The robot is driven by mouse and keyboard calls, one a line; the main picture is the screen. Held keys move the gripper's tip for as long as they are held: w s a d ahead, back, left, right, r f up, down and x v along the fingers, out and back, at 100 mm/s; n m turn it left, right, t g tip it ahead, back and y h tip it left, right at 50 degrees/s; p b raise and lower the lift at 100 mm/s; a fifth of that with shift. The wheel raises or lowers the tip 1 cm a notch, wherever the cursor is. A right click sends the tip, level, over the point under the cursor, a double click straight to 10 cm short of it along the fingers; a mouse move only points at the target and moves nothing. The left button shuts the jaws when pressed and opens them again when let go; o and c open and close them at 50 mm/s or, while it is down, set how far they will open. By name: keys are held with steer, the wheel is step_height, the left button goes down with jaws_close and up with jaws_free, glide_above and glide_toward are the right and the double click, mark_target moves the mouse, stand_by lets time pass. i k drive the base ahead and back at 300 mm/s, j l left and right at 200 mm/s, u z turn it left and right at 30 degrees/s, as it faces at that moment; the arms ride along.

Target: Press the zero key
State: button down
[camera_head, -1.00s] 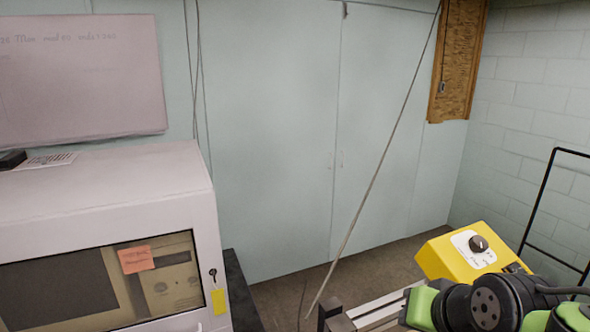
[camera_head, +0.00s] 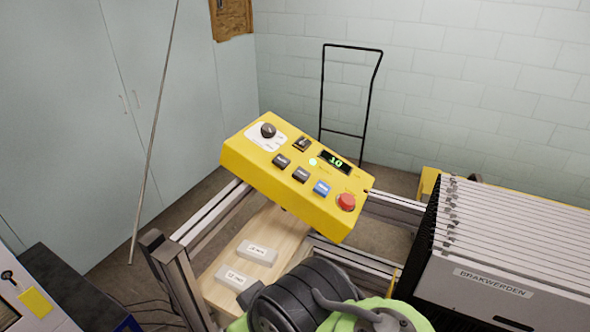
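A yellow control box (camera_head: 270,190) sits tilted on a metal frame in the middle of the view. Its face carries a dark rotary knob (camera_head: 267,130) on a white plate, a small black switch (camera_head: 302,143), and a green-lit display (camera_head: 336,161) that seems to read 10. Below these are two dark keys (camera_head: 281,160) (camera_head: 300,174), a blue key (camera_head: 321,188) and a red round button (camera_head: 346,202). The key labels are too small to read, so I cannot tell which is the zero key. My gripper is not in view; only green and black parts of my arm show at the bottom.
Metal rails (camera_head: 210,214) and a wooden board (camera_head: 268,222) with two grey labelled blocks (camera_head: 257,252) (camera_head: 236,279) lie below the box. A grey bin of hanging panels (camera_head: 520,235) stands at right. A black tubular frame (camera_head: 351,47) stands behind. A thin rod leans at left.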

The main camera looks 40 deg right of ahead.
mark_target(322, 188)
steer(key=z, duration=1.25)
